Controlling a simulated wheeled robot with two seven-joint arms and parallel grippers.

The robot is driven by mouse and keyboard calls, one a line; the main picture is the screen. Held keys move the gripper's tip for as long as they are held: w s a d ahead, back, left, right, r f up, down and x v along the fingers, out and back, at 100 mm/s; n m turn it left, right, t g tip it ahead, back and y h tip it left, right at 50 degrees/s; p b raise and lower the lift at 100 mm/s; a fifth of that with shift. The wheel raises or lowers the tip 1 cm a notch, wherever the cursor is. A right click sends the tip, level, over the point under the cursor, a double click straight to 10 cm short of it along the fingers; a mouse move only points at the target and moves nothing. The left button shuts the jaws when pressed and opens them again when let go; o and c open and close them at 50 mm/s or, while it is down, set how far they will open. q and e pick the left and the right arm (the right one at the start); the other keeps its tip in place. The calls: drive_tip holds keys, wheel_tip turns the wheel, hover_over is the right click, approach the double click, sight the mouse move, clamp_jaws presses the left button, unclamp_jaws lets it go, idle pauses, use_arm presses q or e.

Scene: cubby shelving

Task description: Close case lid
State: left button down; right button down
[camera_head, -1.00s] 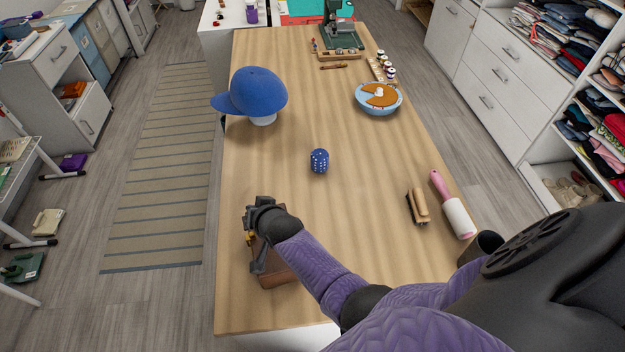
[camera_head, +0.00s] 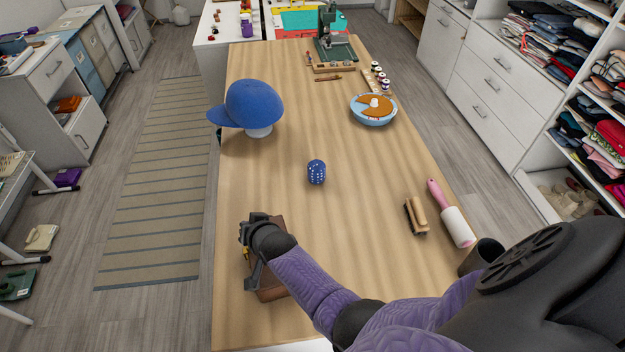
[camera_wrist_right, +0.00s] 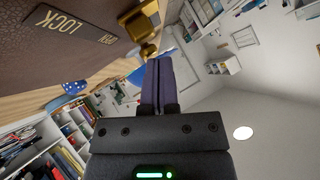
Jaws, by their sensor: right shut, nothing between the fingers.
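The brown case (camera_head: 270,293) sits near the front left of the table, partly hidden by my right arm. The right wrist view shows a brown case surface (camera_wrist_right: 45,62) close up, with a dark "LOCK" label (camera_wrist_right: 72,24) and a brass latch (camera_wrist_right: 140,22). My right gripper (camera_head: 250,222) is over the case in the head view. In the wrist view its fingers (camera_wrist_right: 160,68) are shut and empty, close beside the brass fitting; I cannot tell whether they touch it. The lid's angle is hard to tell. My left gripper is out of view.
A blue die (camera_head: 317,172), a blue cap (camera_head: 252,104) and a pie dish (camera_head: 373,110) stand farther back. A brush (camera_head: 416,216) and a lint roller (camera_head: 456,224) lie at the right.

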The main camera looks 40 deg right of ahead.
wheel_tip(320, 180, up, 4)
drive_tip(key=p, duration=0.3)
drive_tip(key=shift+p, duration=0.3)
drive_tip(key=s+d+r+n+g+p, duration=0.1)
drive_tip(key=s+r+n+g+p, duration=0.4)
drive_tip(key=s+r, duration=0.65)
drive_tip(key=s+d+r+n+g+p, duration=0.1)
drive_tip(key=s+r+n+g+p, duration=0.15)
drive_tip(key=s+r+p, duration=0.85)
drive_tip(key=s+f+g+b, duration=0.1)
drive_tip(key=s+f+b, duration=0.2)
drive_tip(key=f+b, duration=0.9)
drive_tip(key=s+f+b, duration=0.2)
drive_tip(key=f+b, duration=0.4)
drive_tip(key=f, duration=1.2)
drive_tip(key=s+f+g+b, duration=0.1)
drive_tip(key=s+f+b, duration=0.2)
drive_tip(key=f+b, duration=0.9)
drive_tip(key=s+d+f+b, duration=0.1)
drive_tip(key=s+f+b, duration=0.3)
drive_tip(key=f, duration=0.7)
drive_tip(key=s+d+f+b, duration=0.2)
drive_tip(key=s+f+b, duration=0.2)
drive_tip(key=s+f, duration=0.4)
wheel_tip(320, 180, down, 4)
drive_tip(key=shift+s+r+n+g+h, duration=0.25)
drive_tip(key=shift+n+g+h, duration=0.1)
drive_tip(key=shift+n+h, duration=0.1)
